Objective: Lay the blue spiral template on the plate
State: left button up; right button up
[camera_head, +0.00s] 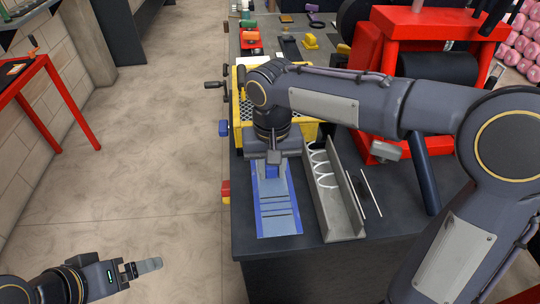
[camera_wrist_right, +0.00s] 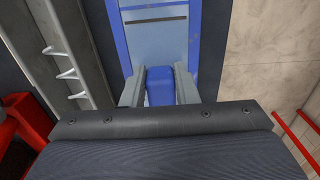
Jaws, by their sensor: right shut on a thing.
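The blue spiral template (camera_head: 277,208) is a long flat blue board with a paler middle and dark cross lines. It lies along the left side of the dark table top. My right gripper (camera_head: 274,160) is over its far end, pointing down. In the right wrist view my right gripper (camera_wrist_right: 160,84) is shut on a blue block at the template's end, and the template's pale face (camera_wrist_right: 157,35) runs beyond the fingers. I cannot tell whether the template touches the surface below, nor pick out a separate plate. My left gripper (camera_head: 142,268) is low at the left, away from the table, its jaws unclear.
A grey metal channel (camera_head: 336,205) with white spiral wire stands close right of the template, with thin white rods (camera_head: 371,192) beside it. A yellow-framed perforated fixture (camera_head: 240,105) is behind my right gripper. A red machine (camera_head: 400,50) stands at the back right.

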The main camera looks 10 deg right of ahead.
aim_at(271, 178)
dwell(0.3)
jog(key=shift+f+b, duration=1.1)
jog(key=shift+f, duration=0.75)
jog(key=shift+f+b, duration=0.4)
jog(key=shift+f, duration=0.25)
jog(key=o, duration=1.1)
jog(key=shift+r, duration=0.1)
notch_tip(271, 178, up, 8)
jog(key=shift+f+p, duration=0.15)
jog(key=shift+p, duration=0.15)
